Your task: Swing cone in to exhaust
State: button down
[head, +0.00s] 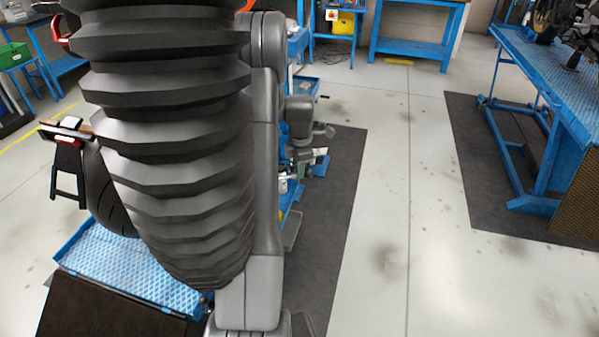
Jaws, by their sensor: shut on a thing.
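My gripper (305,168) is small and partly lost against clutter, below the grey wrist of my arm. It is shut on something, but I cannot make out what. A very large black ribbed bellows (170,130) fills the left middle of the head view, close to the camera. I cannot tell whether it belongs to the extraction hose. No cone can be made out. Behind the bellows, a motorcycle's rear tyre (103,195) and tail piece (68,132) show at the left. The exhaust is hidden.
A blue tread-plate lift (125,283) lies under the motorcycle, with a dark ramp (95,310) at its near end. Another blue lift (530,70) stands at the right. Blue workbenches (418,45) line the back. The pale floor (400,200) between the lifts is clear.

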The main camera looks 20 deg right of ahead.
jog(key=shift+w+d+r, duration=0.1)
jog(key=shift+d, duration=0.2)
jog(key=c, duration=1.5)
grip_release()
jog(key=shift+w, duration=0.1)
jog(key=shift+d, duration=0.25)
jog(key=shift+a+r, duration=0.1)
jog(key=shift+r, duration=0.2)
notch_tip(320, 180, up, 13)
jog(key=shift+s+b, duration=0.35)
jog(key=shift+b, duration=0.1)
